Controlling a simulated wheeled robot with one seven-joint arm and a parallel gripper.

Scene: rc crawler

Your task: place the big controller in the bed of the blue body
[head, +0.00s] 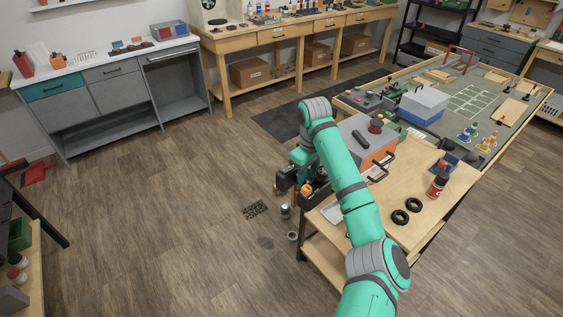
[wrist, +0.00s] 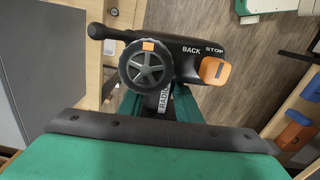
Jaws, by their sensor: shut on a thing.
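The big controller (wrist: 190,62) is black, with a grey spoked wheel, orange buttons and the words BACK and STOP. My gripper (wrist: 158,100) is shut on its narrow part between the teal fingers. In the head view the controller (head: 309,189) is held in the air at the left end of the wooden table, beside the grey and orange box. My gripper is mostly hidden behind my arm there. I cannot surely pick out the blue body or its bed.
The wooden table (head: 425,222) holds a grey and orange box (head: 362,140), two black tyres (head: 407,211) and a red and white can (head: 437,185). A blue box with a grey lid (head: 423,105) stands on the green-topped table behind. Open floor lies to the left.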

